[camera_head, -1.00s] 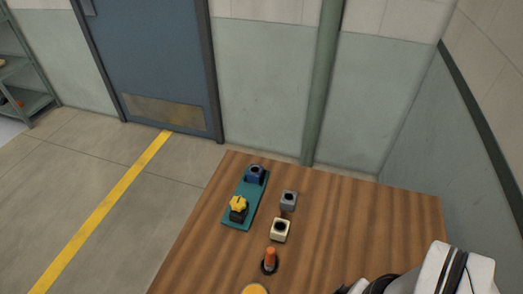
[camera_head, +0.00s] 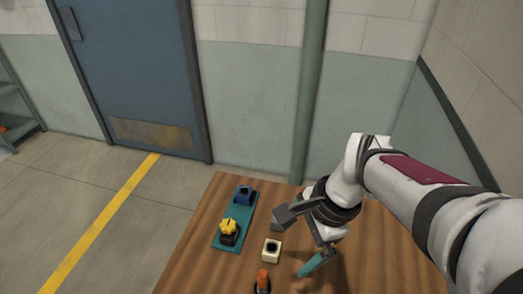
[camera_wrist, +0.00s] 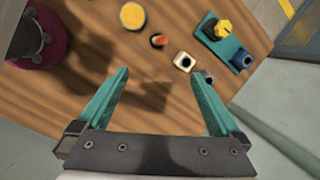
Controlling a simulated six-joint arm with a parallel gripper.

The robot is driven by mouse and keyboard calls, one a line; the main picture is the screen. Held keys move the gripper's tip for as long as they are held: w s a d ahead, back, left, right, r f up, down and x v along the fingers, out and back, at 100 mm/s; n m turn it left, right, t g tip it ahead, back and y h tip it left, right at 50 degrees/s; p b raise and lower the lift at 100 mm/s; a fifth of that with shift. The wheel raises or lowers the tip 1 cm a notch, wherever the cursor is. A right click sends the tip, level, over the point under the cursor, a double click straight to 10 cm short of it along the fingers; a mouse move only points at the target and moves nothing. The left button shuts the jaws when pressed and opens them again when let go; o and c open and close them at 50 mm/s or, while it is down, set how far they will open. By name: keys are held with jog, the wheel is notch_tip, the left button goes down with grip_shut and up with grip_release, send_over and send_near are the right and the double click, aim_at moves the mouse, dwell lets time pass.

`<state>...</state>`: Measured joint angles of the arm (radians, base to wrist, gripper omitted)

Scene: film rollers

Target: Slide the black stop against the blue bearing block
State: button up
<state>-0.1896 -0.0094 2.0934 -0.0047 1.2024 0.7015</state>
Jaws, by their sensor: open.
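The black stop (camera_head: 229,239) with a yellow star knob (camera_head: 228,226) stands on the near part of a teal plate (camera_head: 240,214). The blue bearing block (camera_head: 244,196) stands at the plate's far end, with bare plate between the two. In the wrist view the stop's yellow knob (camera_wrist: 222,28) and the blue block (camera_wrist: 242,60) show at upper right. My gripper (camera_wrist: 160,75) is open and empty, its teal fingers wide apart above the table. In the head view a teal finger (camera_head: 317,262) shows to the right of the plate, away from the stop.
A cream block (camera_head: 272,250) and an orange-handled piece (camera_head: 263,282) stand right of the plate. A yellow round piece (camera_wrist: 132,15) shows too. Bare wood table (camera_head: 205,245) lies left of the plate.

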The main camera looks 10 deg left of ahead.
jog(key=w+a+f+m, duration=0.3)
jog(key=w+a, duration=0.3)
jog(key=m+y, duration=0.1)
jog(key=m, duration=0.2)
send_near(229, 230)
jog(key=x, duration=0.4)
jog(key=w+x, duration=0.1)
jog(key=x, duration=0.8)
jog(key=shift+w+d+f, duration=0.15)
jog(key=shift+w+f, duration=0.05)
jog(key=shift+w, duration=0.05)
jog(key=shift+c, duration=0.3)
jog(key=shift+w, duration=0.1)
grip_shut()
